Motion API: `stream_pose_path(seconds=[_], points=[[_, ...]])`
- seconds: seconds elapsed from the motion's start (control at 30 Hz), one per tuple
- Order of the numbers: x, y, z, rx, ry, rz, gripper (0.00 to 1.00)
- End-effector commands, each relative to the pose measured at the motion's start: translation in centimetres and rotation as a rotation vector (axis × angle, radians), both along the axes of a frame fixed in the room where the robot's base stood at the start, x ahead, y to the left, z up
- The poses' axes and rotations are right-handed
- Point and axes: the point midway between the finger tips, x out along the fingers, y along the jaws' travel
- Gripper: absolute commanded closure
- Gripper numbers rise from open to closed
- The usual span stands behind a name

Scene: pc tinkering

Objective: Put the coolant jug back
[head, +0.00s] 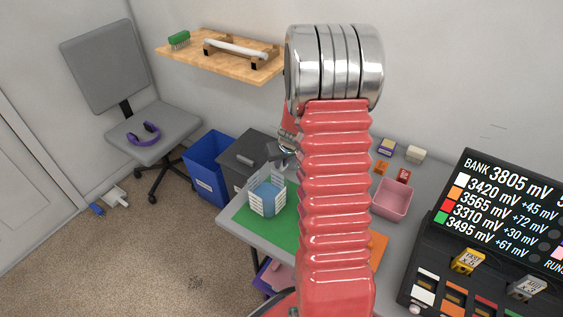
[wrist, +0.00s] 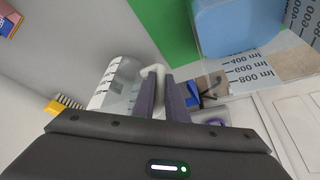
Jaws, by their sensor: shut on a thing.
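My gripper (head: 286,155) is above the table's left part, partly hidden by my red arm. In the wrist view, its fingers (wrist: 161,92) are shut on the pale handle of a clear jug (wrist: 117,86) with dark graduation marks. No liquid shows in the visible part of this jug. In the wrist view, the same container (wrist: 242,24) fills the upper right, apart from the jug.
A pink bin (head: 392,199) and small boxes (head: 416,154) stand right of my arm. A display (head: 500,200) is at far right. A wooden shelf (head: 262,66) with a brush and a mounted tube hangs above.

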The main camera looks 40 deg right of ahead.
Motion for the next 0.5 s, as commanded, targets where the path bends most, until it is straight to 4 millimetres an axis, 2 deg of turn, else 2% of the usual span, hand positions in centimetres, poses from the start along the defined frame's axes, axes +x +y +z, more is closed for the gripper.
stream_pose_path(seconds=[0.27, 0.3, 0.5], points=[[0.02, 0.02, -0.1, 0.0, 0.0, 0.001, 1.0], [0.02, 0.04, -0.16, 0.0, 0.0, 0.001, 0.87], [0.03, 0.04, -0.13, 0.0, 0.0, 0.001, 0.73]])
